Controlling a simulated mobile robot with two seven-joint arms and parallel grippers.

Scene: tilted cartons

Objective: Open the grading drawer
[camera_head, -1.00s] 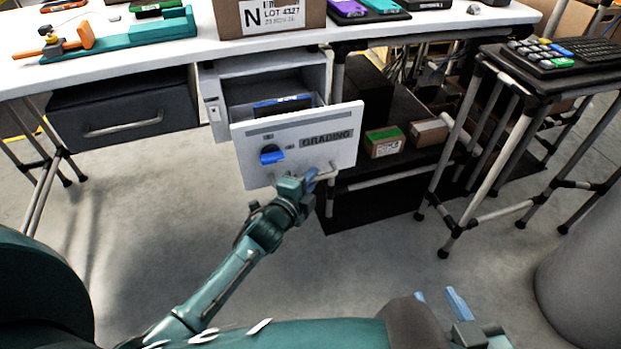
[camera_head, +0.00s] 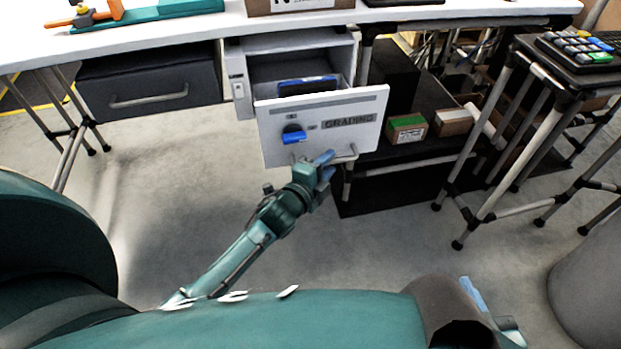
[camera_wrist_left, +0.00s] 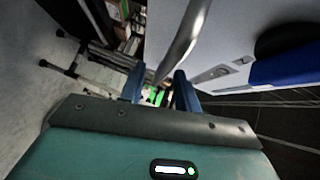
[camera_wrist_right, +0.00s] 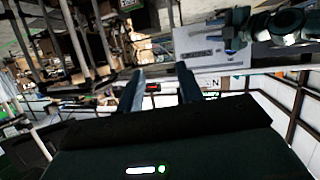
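The grading drawer (camera_head: 372,107) stands pulled out from the white cabinet under the table. Its front carries a GRADING label and a blue knob (camera_head: 294,134). A blue-edged dark item (camera_head: 307,86) shows inside. My left gripper (camera_head: 326,166) is at the drawer's bar handle (camera_head: 352,154). In the left wrist view my left fingers (camera_wrist_left: 160,92) are apart, with the handle (camera_wrist_left: 188,35) running toward the gap between them; contact is unclear. My right gripper (camera_head: 480,297) is low at the right of the head view. Its fingers (camera_wrist_right: 162,88) are apart and empty in the right wrist view.
A closed dark drawer (camera_head: 150,83) hangs to the left under the white table (camera_head: 200,26). Small cartons (camera_head: 406,130) sit on a dark shelf at right. A pipe-frame stand (camera_head: 560,85) bears a keypad. The floor before the drawer is clear.

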